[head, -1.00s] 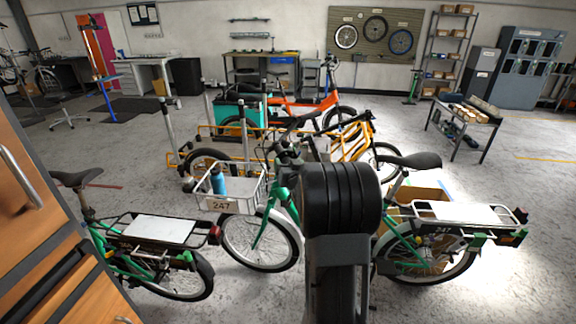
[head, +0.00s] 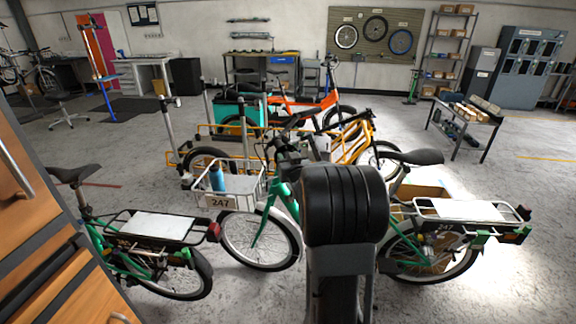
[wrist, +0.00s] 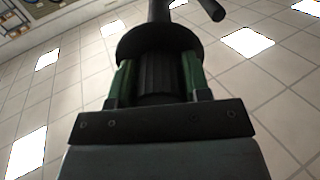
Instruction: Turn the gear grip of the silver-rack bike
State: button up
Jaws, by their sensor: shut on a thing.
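In the wrist view my gripper (wrist: 155,82) is shut on a dark ribbed cylinder, the gear grip (wrist: 156,78), with a green finger on each side. A round black flange (wrist: 158,38) and a dark bar lie just beyond the grip. In the head view a green bike with a silver rear rack (head: 470,210) and a white front basket (head: 237,187) marked 247 stands across the middle. Its handlebar (head: 287,150) shows partly. My black arm covers the bike's middle and hides my gripper there.
Another green bike with a dark rear rack (head: 118,217) stands at the left, beside a wooden cabinet (head: 40,235). Orange and yellow cargo bikes (head: 362,140) stand close behind. A low table (head: 465,125) is at the right. Open floor lies at the far right.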

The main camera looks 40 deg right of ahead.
jog(key=n+b, duration=0.1)
jog(key=b, duration=0.1)
jog(key=n+b, duration=0.2)
jog(key=shift+f+n, duration=0.3)
jog(key=shift+r+n+y+b, duration=0.15)
jog(key=shift+n+b, duration=0.8)
jog(key=shift+r+n+y+b, duration=0.1)
jog(key=shift+n+y+b, duration=0.05)
jog(key=shift+n+b, duration=0.8)
jog(key=o, duration=0.9)
jog(key=shift+v, duration=6.95)
jog(key=shift+d+f, duration=0.1)
